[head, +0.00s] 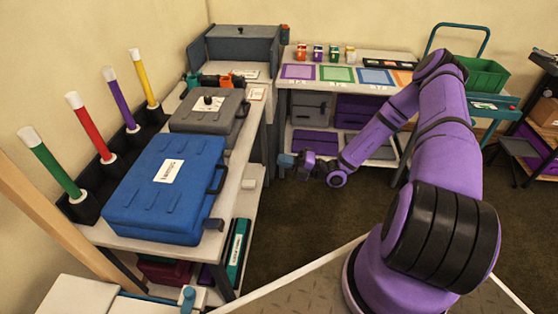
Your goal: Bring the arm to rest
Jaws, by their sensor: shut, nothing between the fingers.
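My purple arm (446,140) rises from the lower right, bends at the top and reaches down and to the left. My gripper (286,160) is at its far end, small in the picture, over the dark floor between the left bench and the back table. It looks shut and holds nothing that I can see. It appears apart from the bench and the table.
The left bench holds a blue case (166,190), a grey case (207,110) and several white-capped coloured sticks, including a green one (52,164). The back table has coloured squares, including a green one (337,74), and small jars. A green crate (482,76) stands right. Dark floor (300,222) is open.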

